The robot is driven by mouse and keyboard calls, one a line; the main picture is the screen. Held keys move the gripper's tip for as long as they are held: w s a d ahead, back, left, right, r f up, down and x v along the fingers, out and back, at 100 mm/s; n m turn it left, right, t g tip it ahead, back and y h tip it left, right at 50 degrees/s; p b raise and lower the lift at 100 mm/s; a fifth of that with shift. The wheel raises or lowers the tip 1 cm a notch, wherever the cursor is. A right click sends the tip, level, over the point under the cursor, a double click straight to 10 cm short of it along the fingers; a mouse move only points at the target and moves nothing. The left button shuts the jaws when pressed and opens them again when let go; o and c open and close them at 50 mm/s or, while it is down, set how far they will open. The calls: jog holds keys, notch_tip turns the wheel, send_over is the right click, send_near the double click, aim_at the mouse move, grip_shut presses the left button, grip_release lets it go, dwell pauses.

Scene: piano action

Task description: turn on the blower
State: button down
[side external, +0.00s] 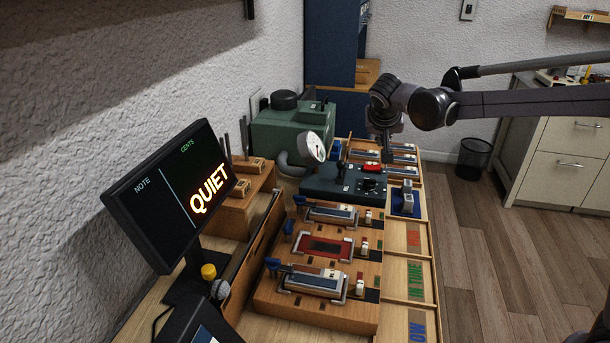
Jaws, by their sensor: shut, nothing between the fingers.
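The blower looks to be the green machine (285,135) at the back of the bench against the wall, with a black cap on top and a grey pipe at its front. A round white gauge (314,147) stands before it. A dark control box (328,186) in front carries an upright black lever with a red part, a red button or switch (371,168) and a dial (369,184). My gripper (389,147) points down just above and behind the control box's right end, shut and empty. Its fingertips are small and partly hidden; contact cannot be told.
A monitor (175,195) reading QUIET stands at the left. Wooden blocks with metal reed-like parts (318,283) fill the front of the bench. Labelled trays (416,280) run along the right edge. A small grey device (407,194) sits on a blue pad.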

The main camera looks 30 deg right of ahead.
jog(key=shift+w+d+f+m+h, duration=0.15)
jog(key=shift+w+m, duration=0.05)
jog(key=shift+w, duration=0.5)
jog(key=shift+w+d+f+m+h, duration=0.1)
jog(key=shift+w+f+m+h, duration=0.1)
jog(key=shift+w, duration=0.45)
send_over(372, 167)
jog(key=s, duration=0.2)
jog(key=f, duration=0.7)
jog(key=shift+w, duration=0.25)
notch_tip(372, 167, down, 2)
jog(key=shift+s+f, duration=0.1)
jog(key=shift+f, duration=0.05)
jog(key=shift+s+d+f, duration=0.1)
jog(key=shift+f, duration=0.7)
